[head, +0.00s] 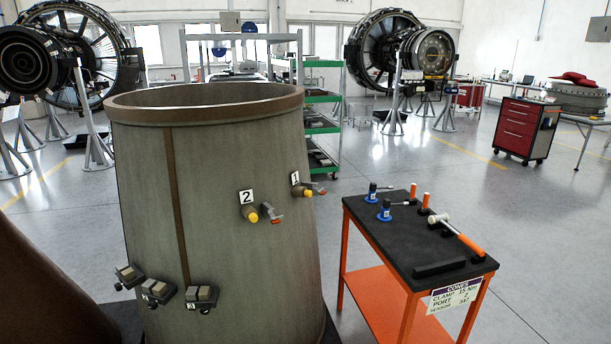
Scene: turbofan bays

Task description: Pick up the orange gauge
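Several orange-coloured pieces are on the black top of the orange cart (395,235) at the right. Two short orange cylinders, one at the back (413,190) and one just in front of it (425,201), stand there. A tool with a pale head and a long orange handle (467,243) lies toward the right edge. Which of these is the orange gauge I cannot tell, as they are small. Neither of my grippers is in view.
Two blue-based pieces (385,210) and a black block (440,268) are also on the cart. A large grey-brown cowl (225,200) with numbered fittings stands left of it. A red tool chest (520,130) is behind. Floor right of the cart is clear.

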